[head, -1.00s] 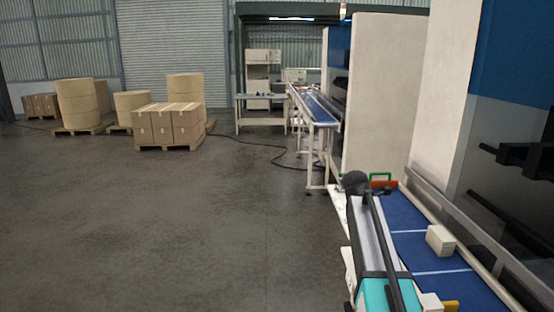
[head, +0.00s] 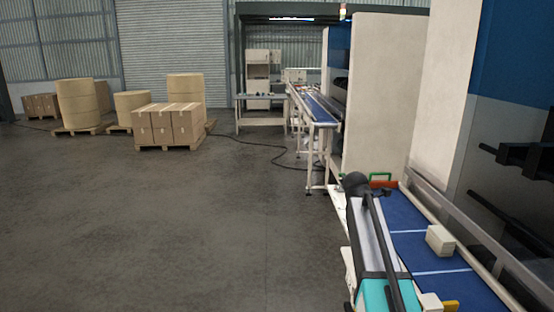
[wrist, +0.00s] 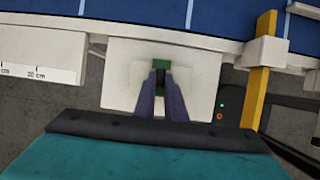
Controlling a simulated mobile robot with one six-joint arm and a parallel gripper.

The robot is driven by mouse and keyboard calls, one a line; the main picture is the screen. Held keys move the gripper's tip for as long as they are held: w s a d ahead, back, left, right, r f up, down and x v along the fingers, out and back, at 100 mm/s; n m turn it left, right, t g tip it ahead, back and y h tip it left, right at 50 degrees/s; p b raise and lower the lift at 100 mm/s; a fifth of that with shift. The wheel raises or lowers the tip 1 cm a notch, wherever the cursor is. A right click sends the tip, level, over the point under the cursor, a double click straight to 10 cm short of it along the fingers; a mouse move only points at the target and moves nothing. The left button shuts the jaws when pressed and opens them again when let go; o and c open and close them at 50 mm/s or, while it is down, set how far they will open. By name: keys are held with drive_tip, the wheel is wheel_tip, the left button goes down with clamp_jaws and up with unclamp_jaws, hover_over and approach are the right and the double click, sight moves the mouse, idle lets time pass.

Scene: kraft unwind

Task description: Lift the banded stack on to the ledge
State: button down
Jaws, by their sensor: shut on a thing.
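In the wrist view my gripper (wrist: 161,88) points away from me, with its two dark purple fingers close together. A small green piece (wrist: 161,65) shows between the fingertips, and I take it for part of the banded stack; the fingers hide most of it. Behind and around the fingers is a pale, flat surface (wrist: 118,75) just below the belt's rail. I cannot tell whether this is the ledge or part of the load. In the head view my gripper is out of the picture.
A yellow post (wrist: 262,75) and white block (wrist: 265,52) stand right of my gripper; a scale-marked plate (wrist: 38,72) is at left. A pallet of cartons (head: 168,125) stands far off. Open floor lies at left.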

drive_tip(key=shift+f, duration=0.1)
idle(0.5)
drive_tip(key=c, duration=1.7)
unclamp_jaws()
drive_tip(key=shift+c, duration=0.2)
drive_tip(key=b+v, duration=0.4)
drive_tip(key=v, duration=0.9)
drive_tip(key=shift+a+r, duration=0.15)
drive_tip(key=shift+r, duration=0.25)
drive_tip(key=shift+s+f, duration=0.1)
drive_tip(key=shift+s, duration=0.05)
